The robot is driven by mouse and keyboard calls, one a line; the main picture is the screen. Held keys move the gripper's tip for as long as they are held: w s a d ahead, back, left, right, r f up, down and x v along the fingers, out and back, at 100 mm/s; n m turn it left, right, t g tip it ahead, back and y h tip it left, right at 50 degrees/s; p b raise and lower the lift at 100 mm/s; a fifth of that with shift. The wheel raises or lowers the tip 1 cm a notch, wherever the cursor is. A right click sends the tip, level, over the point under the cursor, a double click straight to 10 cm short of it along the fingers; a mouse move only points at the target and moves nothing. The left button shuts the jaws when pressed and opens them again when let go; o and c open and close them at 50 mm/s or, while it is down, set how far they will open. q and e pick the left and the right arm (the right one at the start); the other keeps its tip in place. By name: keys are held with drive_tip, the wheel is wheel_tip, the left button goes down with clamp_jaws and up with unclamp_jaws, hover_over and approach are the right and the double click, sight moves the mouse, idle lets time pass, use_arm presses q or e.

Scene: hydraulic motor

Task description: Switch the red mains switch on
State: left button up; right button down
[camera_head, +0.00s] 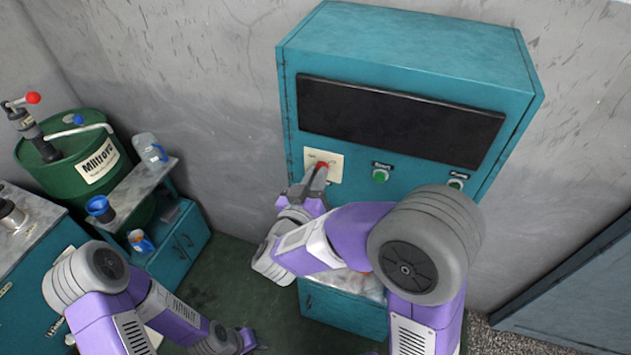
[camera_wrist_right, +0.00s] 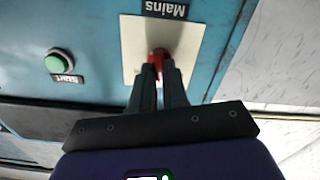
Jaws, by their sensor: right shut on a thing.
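The red mains switch (camera_head: 322,166) sits on a cream plate (camera_head: 335,172) at the left of the teal cabinet's front (camera_head: 395,160). In the right wrist view the red switch (camera_wrist_right: 158,56) shows on its cream plate (camera_wrist_right: 133,40), beside a label reading "Mains". My right gripper (camera_head: 317,178) is at the switch, its fingertips shut on the red part. The fingers hide much of the switch, so I cannot tell its position. My left gripper (camera_head: 247,340) is low near the floor, at the bottom of the head view, away from the cabinet. Its fingers are too small to judge.
A green start button (camera_head: 380,176) and another green button (camera_head: 456,184) are on the cabinet front, right of the switch. A dark panel (camera_head: 395,120) lies above. A green drum (camera_head: 75,155), bottles and a blue cup (camera_head: 100,208) stand at the left.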

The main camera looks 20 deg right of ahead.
drive_tip(key=shift+s+d+f+m+b, duration=0.1)
drive_tip(key=shift+m+b, duration=2.45)
drive_tip(key=shift+m, duration=0.55)
drive_tip(key=shift+d+m+b, duration=0.1)
drive_tip(key=shift+m+b, duration=2.45)
drive_tip(key=shift+m, duration=0.55)
drive_tip(key=c, duration=1.1)
unclamp_jaws()
drive_tip(key=shift+c, duration=0.2)
drive_tip(key=shift+s+a, duration=0.1)
